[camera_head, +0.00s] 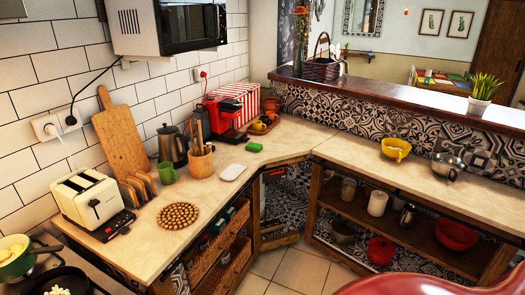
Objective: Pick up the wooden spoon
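A wooden utensil holder (200,163) stands upright on the left counter, near the tiled wall. Several thin utensils (197,137) stick up out of it; some look wooden. They are too small to tell which one is a wooden spoon, and their lower ends are hidden inside the holder. No other spoon can be made out on the counters. Neither of my grippers is in view.
A green mug (167,173), a dark kettle (172,146), a white dish (232,172) and a round beaded trivet (178,215) surround the holder. A toaster (92,200) stands at left. The counter (285,140) is mostly clear toward the corner.

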